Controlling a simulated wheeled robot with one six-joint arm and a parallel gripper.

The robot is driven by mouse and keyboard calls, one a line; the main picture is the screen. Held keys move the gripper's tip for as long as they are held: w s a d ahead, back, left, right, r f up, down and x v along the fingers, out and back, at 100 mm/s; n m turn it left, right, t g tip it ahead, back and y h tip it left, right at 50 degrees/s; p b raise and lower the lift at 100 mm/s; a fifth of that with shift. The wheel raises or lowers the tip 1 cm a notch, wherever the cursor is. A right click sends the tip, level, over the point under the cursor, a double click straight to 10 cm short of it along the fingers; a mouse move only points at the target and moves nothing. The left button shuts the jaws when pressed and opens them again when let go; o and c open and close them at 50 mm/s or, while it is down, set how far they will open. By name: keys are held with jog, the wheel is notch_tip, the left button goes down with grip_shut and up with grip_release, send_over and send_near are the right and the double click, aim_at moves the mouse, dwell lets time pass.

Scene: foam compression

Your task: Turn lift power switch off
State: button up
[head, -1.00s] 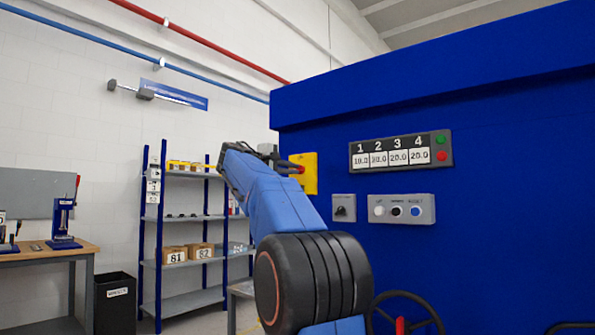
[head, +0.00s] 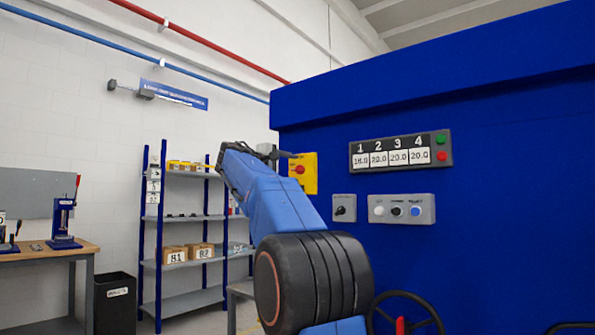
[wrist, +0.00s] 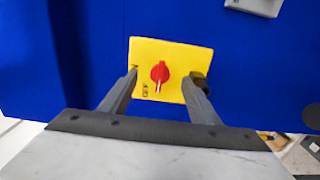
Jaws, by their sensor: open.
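The lift power switch is a yellow plate with a red rotary knob on the blue wall; in the head view the plate (head: 311,176) and the knob (head: 298,169) both show. In the wrist view the red knob (wrist: 160,72) sits between the fingers on the yellow plate (wrist: 172,52). A pale mark on it points down, beside small dark letters that seem to read OFF. My gripper (wrist: 163,84) is open, one finger to each side of the knob, with visible gaps. In the head view my gripper (head: 282,154) is left of the plate, apart from the knob.
Right of the switch on the wall are a small grey selector box (head: 344,208), a grey button panel (head: 427,209) and a numbered display panel (head: 445,146). A dark handwheel (head: 437,318) is below. Shelves (head: 185,300) stand at the left.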

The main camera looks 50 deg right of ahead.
jog(key=a, duration=0.6)
jog(key=shift+s+a, duration=0.25)
jog(key=shift+a, duration=0.05)
dwell(0.8)
jog(key=s+a+f+t+y, duration=0.1)
jog(key=s+a+f+y, duration=0.5)
jog(key=f, duration=1.4)
jog(key=s+a+f+t+y, duration=0.1)
jog(key=s+a+f+y, duration=0.5)
jog(key=s+a+f, duration=0.7)
jog(key=s+a+f+t+y, duration=0.1)
jog(key=s+a+f+y, duration=0.5)
jog(key=a+f, duration=1.3)
jog(key=s+f, duration=0.4)
jog(key=f, duration=0.5)
jog(key=shift+s+a+f+m+t, duration=0.2)
jog(key=shift+s+m+t, duration=0.1)
jog(key=shift+m, duration=0.1)
